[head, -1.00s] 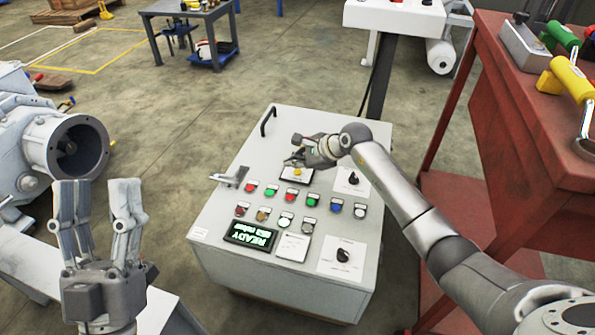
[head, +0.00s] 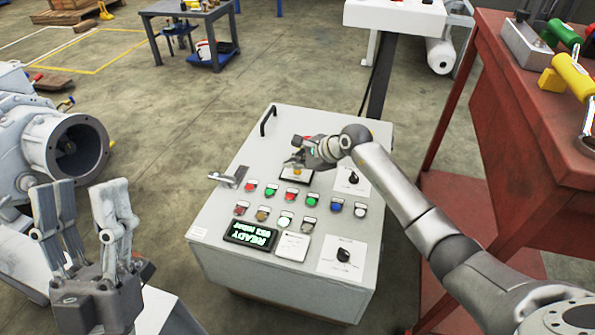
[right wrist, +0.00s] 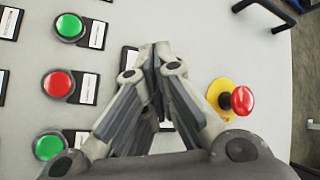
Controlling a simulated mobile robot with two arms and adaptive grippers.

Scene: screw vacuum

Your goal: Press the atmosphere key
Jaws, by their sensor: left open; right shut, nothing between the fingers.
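The control panel (head: 215,205) has rows of coloured push buttons, including a red button (head: 249,187), an amber button (head: 262,214), a blue button (head: 337,205) and a white button (head: 360,210). Their labels are too small to read, so I cannot tell which is the atmosphere key. My right gripper (head: 295,163) is shut and empty over the panel's upper part. In the right wrist view its closed fingertips (right wrist: 157,50) lie between a column of buttons and a red emergency stop (right wrist: 238,100) on a yellow base. My left gripper (head: 80,190) is open and empty, left of the panel.
A lit display (head: 250,235) reads READY. Black rotary knobs (head: 344,255) and a metal lever handle (head: 230,178) stand up from the panel, with a black grab handle (head: 268,120) beyond. A red table (head: 550,140) stands on the right, a grey machine (head: 65,145) on the left.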

